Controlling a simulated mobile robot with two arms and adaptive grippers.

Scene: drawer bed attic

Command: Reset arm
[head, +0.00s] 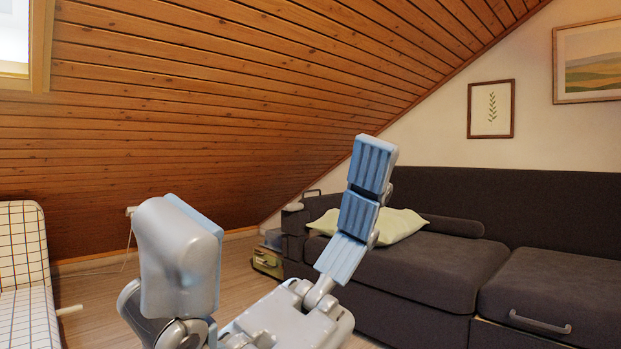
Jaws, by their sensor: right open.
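My right gripper (283,215) is raised in the lower middle of the head view. Its two fingers stand wide apart, with blue ribbed pads on the right finger and a rounded grey back on the left one. It is open, and nothing shows between the fingers. It appears in front of the sofa and the wooden wall, not visibly touching either. My left gripper is not in the picture.
A dark grey sofa (428,272) with a pale green cushion (400,226) stands at the right. A checked seat (22,262) is at the far left. A green box (267,262) sits by the sofa's left end. Wooden floor (92,300) shows at left. The plank ceiling (230,90) slopes overhead.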

